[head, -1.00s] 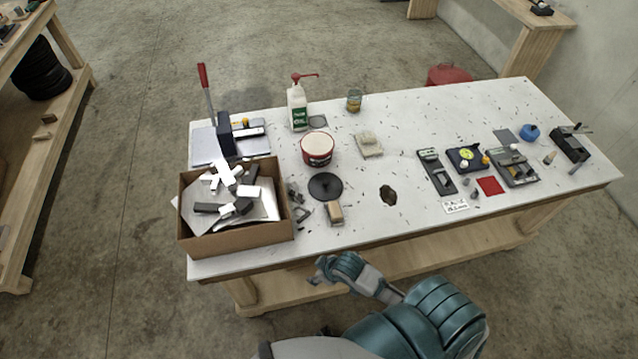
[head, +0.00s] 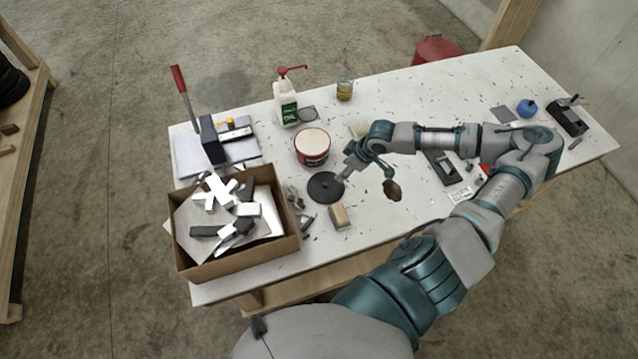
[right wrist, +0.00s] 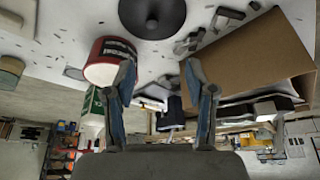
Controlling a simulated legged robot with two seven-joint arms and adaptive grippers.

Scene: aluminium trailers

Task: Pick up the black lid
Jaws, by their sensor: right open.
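The black lid (head: 325,187) is a flat dark disc with a small knob. It lies on the white table between the red and white tub and the wooden block. My right gripper (head: 350,172) is just to the right of the lid in the head view, with its fingers near the lid's right edge. In the right wrist view the fingers (right wrist: 160,75) are spread apart with nothing between them, and the lid (right wrist: 152,14) shows at the top, beyond the fingertips. I cannot tell whether a finger touches the lid. My left gripper is not in view.
A red and white tub (head: 312,147) stands just behind the lid. A cardboard box (head: 240,262) of metal offcuts is to the left, with small metal pieces (head: 294,197) between. A wooden block (head: 339,216) lies in front. An oil bottle (head: 286,104) stands at the back.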

